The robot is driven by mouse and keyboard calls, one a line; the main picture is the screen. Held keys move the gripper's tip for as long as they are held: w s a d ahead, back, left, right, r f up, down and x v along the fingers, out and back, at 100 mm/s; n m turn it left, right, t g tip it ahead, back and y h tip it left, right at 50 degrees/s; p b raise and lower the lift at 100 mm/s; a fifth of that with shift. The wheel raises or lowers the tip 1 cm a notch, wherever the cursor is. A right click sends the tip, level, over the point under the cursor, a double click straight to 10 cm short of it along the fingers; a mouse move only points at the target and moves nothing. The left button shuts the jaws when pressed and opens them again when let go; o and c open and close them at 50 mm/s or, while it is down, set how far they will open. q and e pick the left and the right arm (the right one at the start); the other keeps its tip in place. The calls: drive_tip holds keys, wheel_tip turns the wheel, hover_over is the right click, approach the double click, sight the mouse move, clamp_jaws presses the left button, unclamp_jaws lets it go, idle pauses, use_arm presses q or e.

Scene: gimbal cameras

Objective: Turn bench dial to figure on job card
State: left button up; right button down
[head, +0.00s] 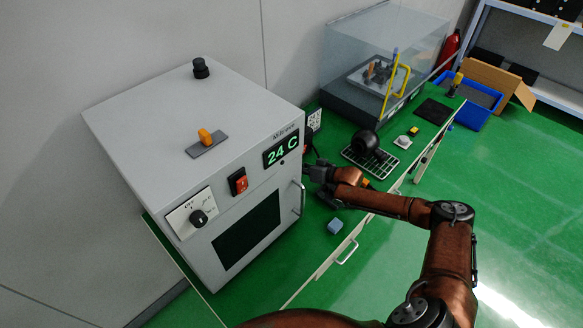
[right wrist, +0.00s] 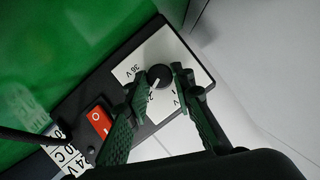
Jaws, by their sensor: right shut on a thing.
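In the right wrist view, the bench dial (right wrist: 160,74) is a round black knob with a pale pointer line on a white plate (right wrist: 130,69). A "36 V" mark shows; other marks are partly hidden by my fingers. My right gripper (right wrist: 158,88) has its two dark green fingers closed on the knob, one on each side. The pointer slants to the lower left of the picture. A white printed card (right wrist: 70,160) is cut off at the lower left; "24 V" and a line ending "0 C" can be made out. In the head view my right gripper (head: 312,172) is beside the oven. My left gripper is out of view.
A red rocker switch (right wrist: 99,119) sits beside the dial. The grey oven (head: 185,130) reads "24 C" and has its own knob (head: 198,217).

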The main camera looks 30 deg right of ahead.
drive_tip(key=shift+r, duration=0.1)
drive_tip(key=c, duration=1.7)
unclamp_jaws()
drive_tip(key=shift+o, duration=0.2)
drive_tip(key=shift+d, duration=0.1)
drive_tip(key=shift+s+d, duration=0.15)
drive_tip(key=shift+s, duration=0.2)
drive_tip(key=v, duration=1.1)
